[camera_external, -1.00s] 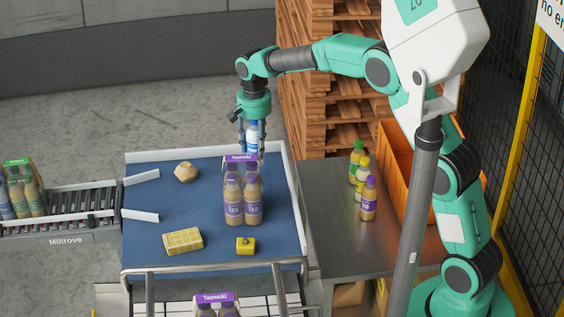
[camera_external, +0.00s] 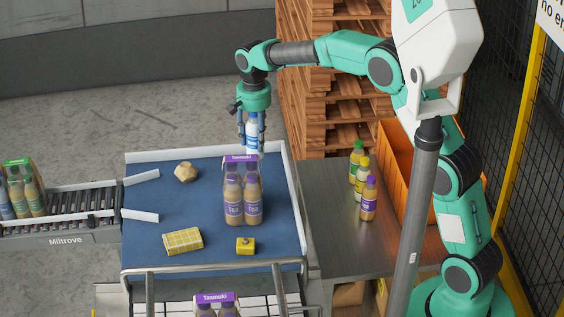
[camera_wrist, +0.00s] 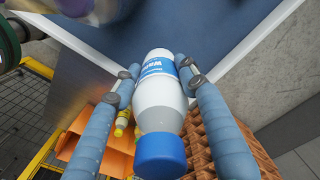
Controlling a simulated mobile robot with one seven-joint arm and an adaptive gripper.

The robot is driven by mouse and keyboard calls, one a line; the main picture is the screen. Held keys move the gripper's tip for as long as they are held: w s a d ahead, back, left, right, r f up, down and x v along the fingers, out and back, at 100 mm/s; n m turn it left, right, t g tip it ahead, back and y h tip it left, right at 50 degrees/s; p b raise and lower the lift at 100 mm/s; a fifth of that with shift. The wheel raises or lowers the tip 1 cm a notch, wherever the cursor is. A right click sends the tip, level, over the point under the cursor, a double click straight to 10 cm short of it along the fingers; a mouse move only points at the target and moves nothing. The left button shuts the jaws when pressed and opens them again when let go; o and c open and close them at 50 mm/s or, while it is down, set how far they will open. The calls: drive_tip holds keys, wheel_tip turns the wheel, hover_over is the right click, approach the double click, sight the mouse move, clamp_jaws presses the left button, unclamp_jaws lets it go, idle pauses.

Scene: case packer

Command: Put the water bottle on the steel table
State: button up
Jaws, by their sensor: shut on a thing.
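The water bottle (camera_wrist: 160,105), white with a blue label and blue cap, is held between the two fingers of my gripper (camera_wrist: 160,75) in the wrist view. In the external view, my gripper (camera_external: 252,140) is shut on the water bottle (camera_external: 252,128) above the far right part of the blue table, behind the purple-capped pack. The bottle's lower end is partly hidden by that pack. The steel table (camera_external: 325,235) stands to the right of the blue table. Several bottles with green, yellow and purple caps (camera_external: 362,180) stand on it.
The blue table (camera_external: 190,205) has raised white edges. It holds a purple-capped bottle pack (camera_external: 243,200), a yellow checked packet (camera_external: 183,240), a small yellow box (camera_external: 245,246) and a tan lump (camera_external: 185,172). The steel table's left and front are clear.

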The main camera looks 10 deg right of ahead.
sight(256, 122)
drive_tip(key=shift+r, duration=0.1)
drive_tip(key=shift+r, duration=0.45)
drive_tip(key=r, duration=0.4)
drive_tip(key=shift+w+d, duration=0.3)
drive_tip(key=w+d+m+p, duration=0.1)
drive_tip(key=w+d+p, duration=0.1)
drive_tip(key=w+d, duration=0.9)
drive_tip(key=w+d+m+p, duration=0.2)
drive_tip(key=w+d, duration=0.4)
drive_tip(key=d, duration=0.9)
drive_tip(key=w+d+m+p, duration=0.1)
drive_tip(key=w+d+p, duration=0.1)
drive_tip(key=w+d, duration=0.9)
wheel_tip(256, 122, down, 22)
drive_tip(key=s+d, duration=0.2)
drive_tip(key=shift+s+d+f, duration=0.15)
drive_tip(key=shift+f, duration=0.1)
